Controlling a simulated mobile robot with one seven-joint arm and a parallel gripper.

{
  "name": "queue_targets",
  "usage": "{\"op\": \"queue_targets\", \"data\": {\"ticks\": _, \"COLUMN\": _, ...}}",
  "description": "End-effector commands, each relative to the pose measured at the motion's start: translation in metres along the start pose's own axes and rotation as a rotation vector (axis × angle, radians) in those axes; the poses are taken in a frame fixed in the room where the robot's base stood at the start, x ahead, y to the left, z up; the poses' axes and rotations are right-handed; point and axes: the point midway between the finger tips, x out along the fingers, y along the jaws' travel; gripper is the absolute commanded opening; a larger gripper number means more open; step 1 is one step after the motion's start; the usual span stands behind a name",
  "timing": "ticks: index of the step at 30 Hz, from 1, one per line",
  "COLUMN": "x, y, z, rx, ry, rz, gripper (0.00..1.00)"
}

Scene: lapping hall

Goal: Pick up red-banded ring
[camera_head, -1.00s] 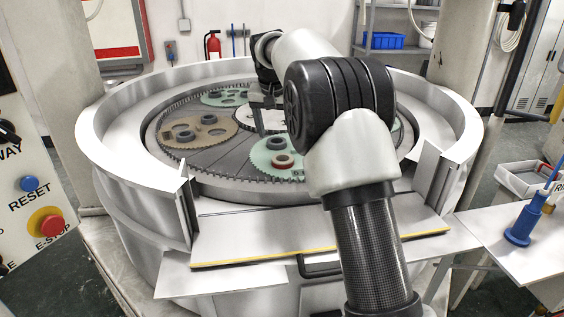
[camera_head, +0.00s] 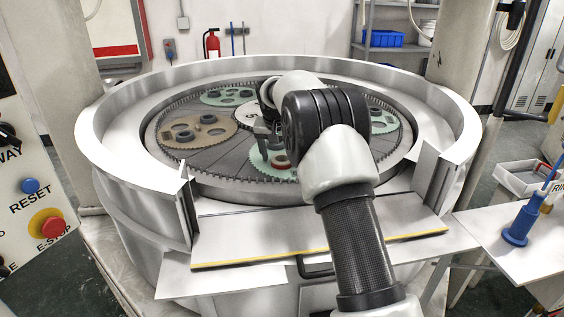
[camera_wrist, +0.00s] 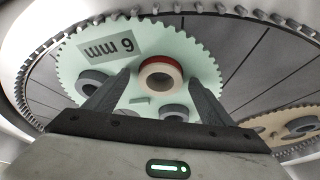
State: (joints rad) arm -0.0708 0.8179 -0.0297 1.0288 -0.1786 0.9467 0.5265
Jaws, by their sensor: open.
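The red-banded ring (camera_head: 281,161) lies on a mint-green toothed carrier (camera_head: 256,166) near the front of the round machine. In the wrist view the ring (camera_wrist: 160,65) is pale with a red band and sits on the green carrier (camera_wrist: 72,66), beside its "6 mm" label. My gripper (camera_wrist: 160,75) is open and empty, its fingertips appearing on either side of the ring. I cannot tell the exact height left between fingertips and ring.
Several plain grey rings (camera_wrist: 174,111) sit in the carrier around the red-banded one. A tan carrier (camera_head: 222,130) lies to the left and more green carriers (camera_head: 218,97) lie farther back. The machine's high metal rim (camera_head: 130,160) surrounds the plate. A side table (camera_head: 490,228) holds a blue tool (camera_head: 520,225).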

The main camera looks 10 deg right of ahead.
Motion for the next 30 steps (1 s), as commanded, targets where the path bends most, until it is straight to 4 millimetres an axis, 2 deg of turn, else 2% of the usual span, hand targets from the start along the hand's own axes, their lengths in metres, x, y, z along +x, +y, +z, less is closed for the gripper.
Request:
{"op": "queue_targets", "data": {"ticks": 3, "x": -0.001, "y": 0.0, "z": 0.0, "rx": 0.0, "ry": 0.001, "rz": 0.0, "gripper": 0.74}}
{"op": "queue_targets", "data": {"ticks": 12, "x": -0.001, "y": 0.0, "z": 0.0, "rx": 0.0, "ry": 0.001, "rz": 0.0, "gripper": 0.25}}
{"op": "queue_targets", "data": {"ticks": 21, "x": -0.008, "y": 0.0, "z": -0.004, "rx": 0.001, "ry": 0.004, "rz": -0.002, "gripper": 0.25}}
{"op": "queue_targets", "data": {"ticks": 23, "x": -0.015, "y": -0.001, "z": -0.008, "rx": 0.001, "ry": 0.007, "rz": -0.003, "gripper": 0.25}}
{"op": "queue_targets", "data": {"ticks": 30, "x": -0.06, "y": -0.001, "z": -0.026, "rx": 0.0, "ry": 0.007, "rz": -0.002, "gripper": 0.25}}
